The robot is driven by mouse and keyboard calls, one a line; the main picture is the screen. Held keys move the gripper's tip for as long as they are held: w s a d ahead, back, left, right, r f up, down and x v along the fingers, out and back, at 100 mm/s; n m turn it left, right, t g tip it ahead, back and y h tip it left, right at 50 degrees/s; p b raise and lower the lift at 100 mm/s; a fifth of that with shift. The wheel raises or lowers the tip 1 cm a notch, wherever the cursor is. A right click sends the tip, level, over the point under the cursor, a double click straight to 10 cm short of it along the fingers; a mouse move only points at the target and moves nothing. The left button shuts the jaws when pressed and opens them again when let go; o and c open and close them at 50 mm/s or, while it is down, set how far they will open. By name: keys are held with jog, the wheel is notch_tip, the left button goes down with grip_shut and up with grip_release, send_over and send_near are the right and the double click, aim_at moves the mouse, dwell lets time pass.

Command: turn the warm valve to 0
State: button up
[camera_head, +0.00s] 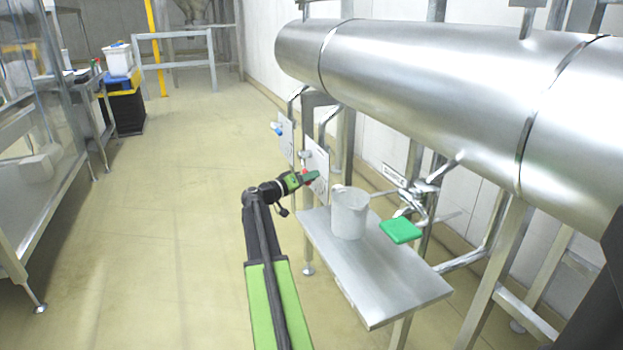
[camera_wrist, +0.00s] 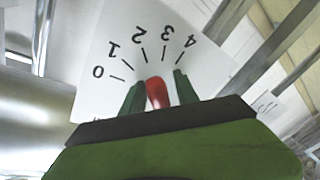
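The warm valve shows in the wrist view as a red handle (camera_wrist: 157,93) on a white dial plate (camera_wrist: 97,50) marked 0 to 4. The handle's tip points roughly between the marks 2 and 3. My gripper (camera_wrist: 159,92) has its two dark green fingers on either side of the handle. A thin gap shows at the right finger; the left finger is very close, and contact is unclear. In the head view my gripper (camera_head: 307,178) is at the lower white plate (camera_head: 318,158), with a little red showing there. The handle's base is hidden behind my gripper.
A blue valve handle (camera_head: 277,129) is on a farther plate. A steel shelf (camera_head: 385,290) right of my arm bears a grey-white jug (camera_head: 349,214) and a green square pad (camera_head: 400,230). A large steel pipe (camera_head: 430,75) runs above. The floor to the left is clear.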

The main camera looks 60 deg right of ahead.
grip_shut()
dwell(1.1)
